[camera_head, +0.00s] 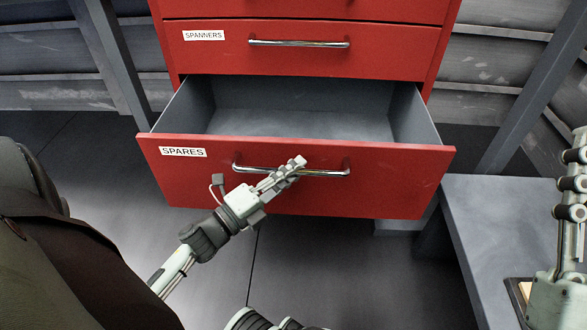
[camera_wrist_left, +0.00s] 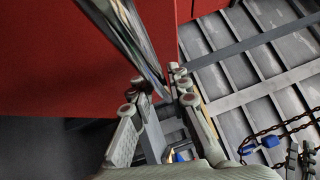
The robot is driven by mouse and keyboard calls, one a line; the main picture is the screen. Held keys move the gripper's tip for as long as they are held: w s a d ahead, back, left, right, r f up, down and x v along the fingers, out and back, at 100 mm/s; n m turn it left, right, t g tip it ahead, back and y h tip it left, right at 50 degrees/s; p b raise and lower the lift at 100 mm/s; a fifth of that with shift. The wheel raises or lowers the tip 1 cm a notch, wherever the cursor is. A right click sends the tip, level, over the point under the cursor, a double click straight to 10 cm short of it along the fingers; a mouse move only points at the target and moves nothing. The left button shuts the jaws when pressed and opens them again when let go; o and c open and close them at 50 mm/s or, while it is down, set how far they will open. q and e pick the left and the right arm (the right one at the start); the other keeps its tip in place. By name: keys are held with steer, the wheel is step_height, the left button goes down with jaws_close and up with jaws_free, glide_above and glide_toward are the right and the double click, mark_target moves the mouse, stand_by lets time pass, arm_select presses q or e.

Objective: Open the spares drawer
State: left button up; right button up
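The red spares drawer (camera_head: 400,185), labelled SPARES, stands well out from the cabinet. Its grey inside shows and looks empty. Its chrome handle (camera_head: 325,172) runs across the front. My left gripper (camera_head: 287,172) is at the middle of that handle, with its fingers close together. In the left wrist view the bar (camera_wrist_left: 140,45) passes between the fingers of my left gripper (camera_wrist_left: 158,88), which looks shut on it. My right gripper (camera_head: 573,185) is at the right edge, partly cut off, away from the drawer; its finger gap is unclear.
The spanners drawer (camera_head: 390,58) above is shut. A grey bench (camera_head: 490,230) stands at the right, with a dark-edged tray (camera_head: 517,291) partly hidden by my right arm. A dark olive and brown object (camera_head: 60,270) fills the lower left. Floor shows below the drawer.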

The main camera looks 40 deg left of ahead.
arm_select(q)
steer(key=shift+o, duration=1.3)
steer(key=v, duration=1.2)
